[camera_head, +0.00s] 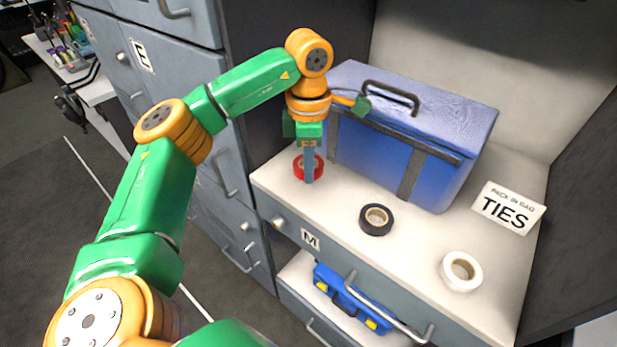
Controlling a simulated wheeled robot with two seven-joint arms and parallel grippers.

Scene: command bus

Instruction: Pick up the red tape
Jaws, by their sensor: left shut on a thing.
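The red tape (299,170) is a small red roll at the left end of the white counter (412,240), in front of the blue case. My left gripper (309,178) points down onto the roll and is shut on it. Its fingers cover the middle of the roll. The roll appears to be at counter height; I cannot tell whether it touches the surface. My right gripper is not in view.
A black tape roll (366,226) and a white tape roll (448,276) lie on the counter to the right. A blue case (375,155) stands behind, with a "TIES" sign (507,209) beside it. A drawer below holds a blue box (340,298).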

